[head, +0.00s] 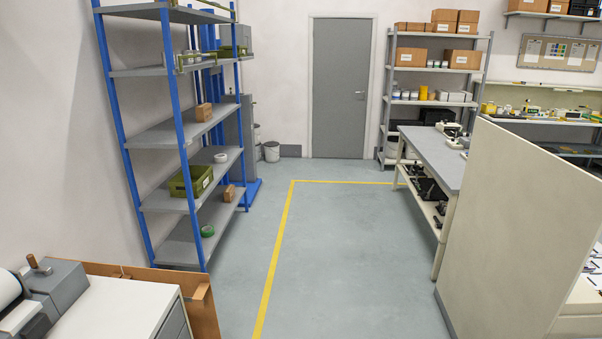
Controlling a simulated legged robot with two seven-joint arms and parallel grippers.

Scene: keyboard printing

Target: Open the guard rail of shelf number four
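A tall shelf rack with blue posts (113,100) and grey boards stands along the left wall. No shelf numbers are readable. An olive-green rail (205,59) runs along the aisle-side edge of the second board from the top (140,71). It looks raised across that edge, but its latch is too small to make out. Green items (228,51) sit behind it. Another green rail piece shows at the top board (207,4), partly cut off by the picture edge. Neither of my grippers is in view.
Lower boards hold a green crate (181,184), small brown boxes (204,112) and tape rolls. A white cabinet (120,308) and brown panel (200,300) stand front left. Free floor (245,240) lies beside the rack; a beige partition (520,220) stands right.

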